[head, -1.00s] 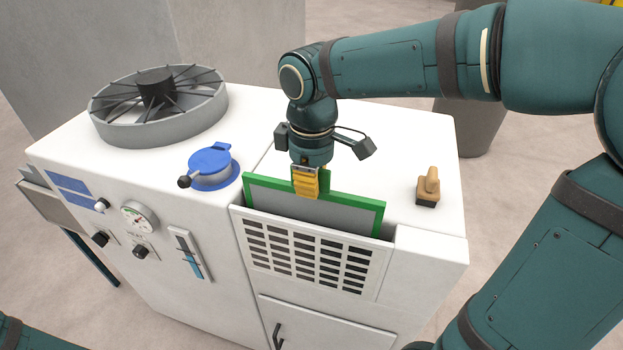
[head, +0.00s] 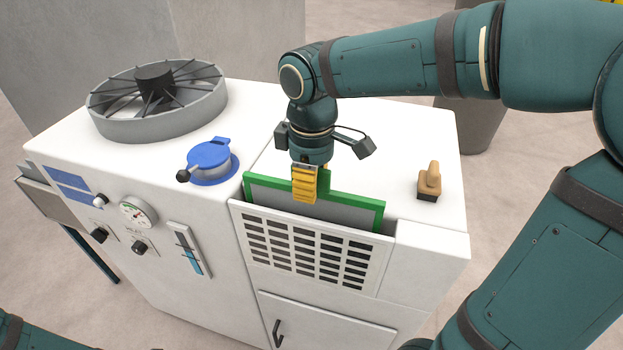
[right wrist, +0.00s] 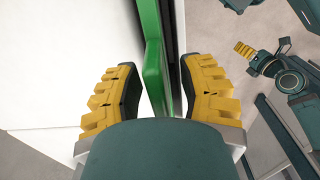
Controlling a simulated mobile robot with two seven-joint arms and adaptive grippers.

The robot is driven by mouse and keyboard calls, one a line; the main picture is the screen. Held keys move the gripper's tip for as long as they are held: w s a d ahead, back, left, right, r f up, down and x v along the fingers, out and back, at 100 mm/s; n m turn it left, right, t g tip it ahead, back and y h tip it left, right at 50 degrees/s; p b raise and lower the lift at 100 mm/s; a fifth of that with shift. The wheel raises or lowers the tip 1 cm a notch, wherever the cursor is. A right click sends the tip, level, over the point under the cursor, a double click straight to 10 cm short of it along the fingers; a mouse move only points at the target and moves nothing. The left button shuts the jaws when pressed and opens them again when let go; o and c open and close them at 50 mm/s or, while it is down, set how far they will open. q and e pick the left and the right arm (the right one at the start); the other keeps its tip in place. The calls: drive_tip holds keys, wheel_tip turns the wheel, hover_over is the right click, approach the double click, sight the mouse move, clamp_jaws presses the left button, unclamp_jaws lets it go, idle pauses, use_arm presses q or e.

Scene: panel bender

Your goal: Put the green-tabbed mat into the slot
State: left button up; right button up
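The green-tabbed mat (head: 355,200) has a grey face and a green frame. It stands upright in the slot (head: 389,228) behind the vent grille, with its upper edge above the grille top. My right gripper (head: 305,190) is over the mat's top edge, pointing down. In the right wrist view the green tab (right wrist: 154,75) lies between the two yellow fingers (right wrist: 158,92), with a gap on each side. The mat's lower part is hidden in the slot. My left gripper (right wrist: 244,50) shows small at the right wrist view's upper right; its opening is unclear.
The white machine top carries a round grey fan housing (head: 160,122), a blue capped port (head: 210,160) and a wooden-handled stamp or brush (head: 429,185) right of the slot. The slotted grille (head: 300,213) forms the front side. Gauge and knobs are on the left front.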

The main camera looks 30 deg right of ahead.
wheel_tip(320, 180, up, 12)
idle(0.6)
idle(0.5)
